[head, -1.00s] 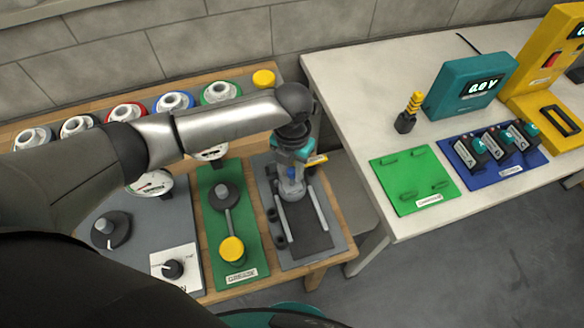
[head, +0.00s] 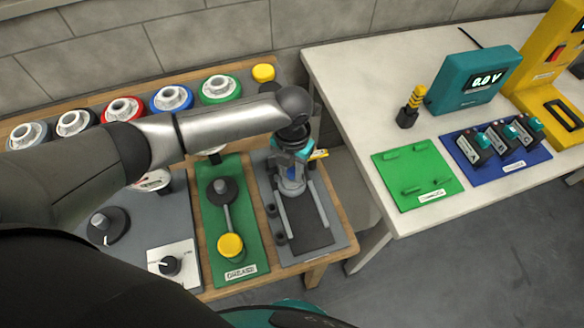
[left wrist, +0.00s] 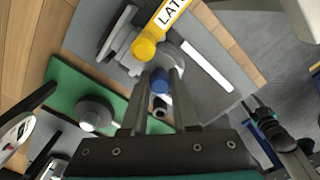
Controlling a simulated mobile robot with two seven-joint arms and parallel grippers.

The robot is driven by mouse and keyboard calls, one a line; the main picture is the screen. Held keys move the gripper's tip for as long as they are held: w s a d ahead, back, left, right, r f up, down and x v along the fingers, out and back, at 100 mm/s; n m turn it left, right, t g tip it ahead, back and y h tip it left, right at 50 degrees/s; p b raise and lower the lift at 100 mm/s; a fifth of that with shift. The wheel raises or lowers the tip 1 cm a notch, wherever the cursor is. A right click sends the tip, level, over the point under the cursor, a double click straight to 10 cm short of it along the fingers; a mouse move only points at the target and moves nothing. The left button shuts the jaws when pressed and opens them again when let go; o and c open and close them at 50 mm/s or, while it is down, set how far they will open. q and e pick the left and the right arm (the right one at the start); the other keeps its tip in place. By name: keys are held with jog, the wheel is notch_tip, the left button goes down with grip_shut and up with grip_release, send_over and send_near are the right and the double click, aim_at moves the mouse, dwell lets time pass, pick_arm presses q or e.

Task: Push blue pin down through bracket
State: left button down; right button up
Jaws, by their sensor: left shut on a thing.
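The left gripper (head: 291,172) is over the grey latch plate (head: 315,239) at the right end of the wooden bench. In the left wrist view the left gripper (left wrist: 158,78) has its fingers on either side of the blue pin (left wrist: 160,83), shut on it. The pin is at the pale grey bracket (left wrist: 122,50); how deep it sits is hidden. A yellow-ended latch handle (left wrist: 145,46) with a white label lies just beyond the pin.
A green board (head: 236,258) with a yellow-knobbed lever lies left of the plate. Several coloured round fittings line the bench's back. A white table (head: 350,80) at right holds a teal meter (head: 475,80) and a green board (head: 415,177). A gap separates bench and table.

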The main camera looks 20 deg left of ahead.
pick_arm(q)
jog(key=shift+f, duration=0.2)
jog(key=c, duration=0.6)
grip_release()
jog(key=shift+s, duration=0.1)
jog(key=shift+r, duration=0.1)
notch_tip(320, 180, up, 15)
jog(key=p, duration=0.2)
jog(key=shift+r, duration=0.15)
